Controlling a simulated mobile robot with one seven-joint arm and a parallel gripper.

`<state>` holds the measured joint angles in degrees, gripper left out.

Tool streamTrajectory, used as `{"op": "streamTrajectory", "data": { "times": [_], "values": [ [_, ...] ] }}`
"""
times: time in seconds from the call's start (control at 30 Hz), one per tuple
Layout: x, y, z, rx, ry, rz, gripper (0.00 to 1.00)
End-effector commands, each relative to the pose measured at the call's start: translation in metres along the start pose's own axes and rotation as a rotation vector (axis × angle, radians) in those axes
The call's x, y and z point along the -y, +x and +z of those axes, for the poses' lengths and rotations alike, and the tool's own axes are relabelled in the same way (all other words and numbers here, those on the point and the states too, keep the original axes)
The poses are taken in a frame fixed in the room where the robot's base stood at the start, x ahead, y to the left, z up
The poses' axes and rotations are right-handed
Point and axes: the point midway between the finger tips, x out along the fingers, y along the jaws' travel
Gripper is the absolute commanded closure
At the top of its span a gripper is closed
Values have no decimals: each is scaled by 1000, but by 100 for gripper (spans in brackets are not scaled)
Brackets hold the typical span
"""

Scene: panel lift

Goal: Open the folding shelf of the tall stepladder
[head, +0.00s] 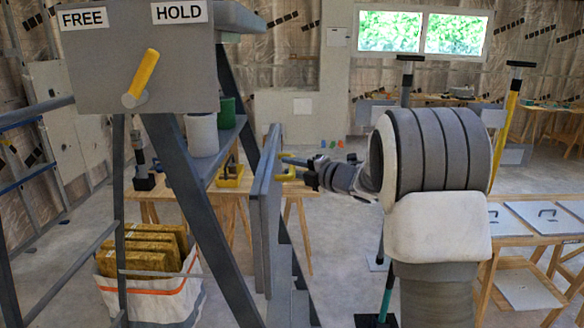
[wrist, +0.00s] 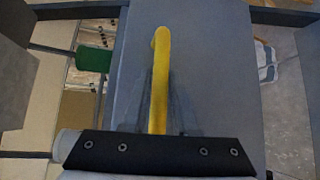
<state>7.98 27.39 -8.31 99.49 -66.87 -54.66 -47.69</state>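The tall stepladder (head: 193,210) has dark grey rails and stands at the left of the head view. Its folding shelf (head: 262,215) is a grey panel that hangs almost upright on the ladder's right side. The same panel fills the middle of the wrist view (wrist: 210,70). A yellow handle (head: 287,176) sticks out from the panel; it also shows in the wrist view (wrist: 160,75). Contact with the handle cannot be told.
A grey box marked FREE and HOLD (head: 140,85) has a yellow lever (head: 141,78), which leans toward HOLD. A white can (head: 202,134) and a green can (head: 228,112) stand on a ladder shelf. A white bag (head: 150,300) lies below. A wooden table (head: 500,242) stands right.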

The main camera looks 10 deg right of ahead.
Motion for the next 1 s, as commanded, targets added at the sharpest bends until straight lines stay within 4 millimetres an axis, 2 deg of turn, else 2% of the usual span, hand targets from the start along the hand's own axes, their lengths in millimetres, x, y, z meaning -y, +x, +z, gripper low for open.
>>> {"op": "streamTrajectory", "data": {
  "times": [0.03, 0.13, 1.0],
  "values": [
    [0, 0, 0, 0, 0, 0, 84],
    [0, 0, 0, 0, 0, 0, 100],
    [0, 0, 0, 0, 0, 0, 100]
  ]
}}
